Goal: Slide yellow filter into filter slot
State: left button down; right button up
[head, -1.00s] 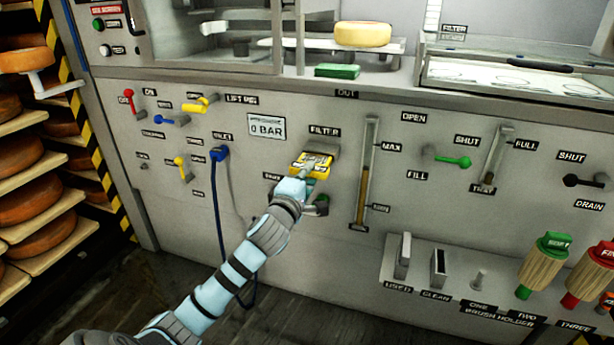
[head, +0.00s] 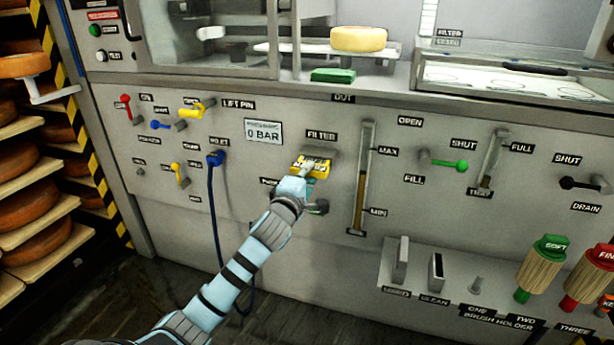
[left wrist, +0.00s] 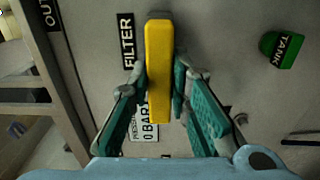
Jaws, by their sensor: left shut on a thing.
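The yellow filter (head: 311,166) is at the panel just below the FILTER label. It also shows in the left wrist view (left wrist: 158,75), upright in that picture between the teal fingers. My left gripper (head: 304,175) is shut on the filter; its fingers also show in the left wrist view (left wrist: 163,88). The grey filter slot housing (head: 322,153) shows behind the filter's far end. That far end meets the grey housing, but how deep it sits in the slot I cannot tell. My right gripper is not in view.
A green TANK-labelled part (left wrist: 283,48) lies beside the slot in the wrist view. A sight gauge (head: 362,180) stands right of the filter. A blue hose (head: 214,200) hangs to the left. A brush holder shelf (head: 450,285) juts out at lower right.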

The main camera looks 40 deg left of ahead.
pick_arm(q)
jog(key=shift+b+x, duration=0.35)
jog(key=shift+x, duration=1.25)
jog(key=c, duration=1.4)
grip_release()
jog(key=v, duration=1.2)
